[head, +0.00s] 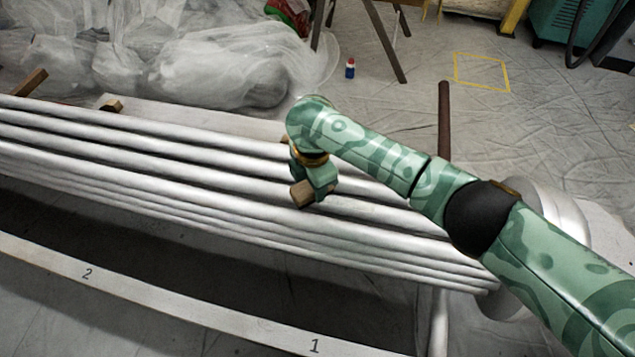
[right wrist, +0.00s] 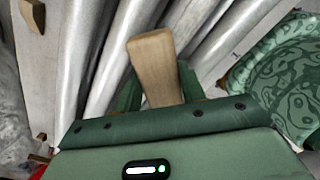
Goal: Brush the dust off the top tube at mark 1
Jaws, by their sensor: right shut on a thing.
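A stack of long pale tubes (head: 130,170) runs from the left edge toward the lower right. A white strip (head: 200,313) in front bears the marks "2" (head: 87,274) and "1" (head: 314,346). My right gripper (head: 312,190) is over the tubes, around the middle of the picture. It is shut on a wooden piece, likely the brush's handle (head: 301,194); the handle also shows between the green fingers in the right wrist view (right wrist: 153,62). No bristles show, and I cannot tell whether the brush touches a tube. My left gripper is out of view.
Crumpled clear plastic sheeting (head: 210,65) lies behind the tubes. Wooden blocks (head: 112,106) sit at their back left. A rusty post (head: 444,120) stands behind my right arm. The floor at the upper right is mostly open.

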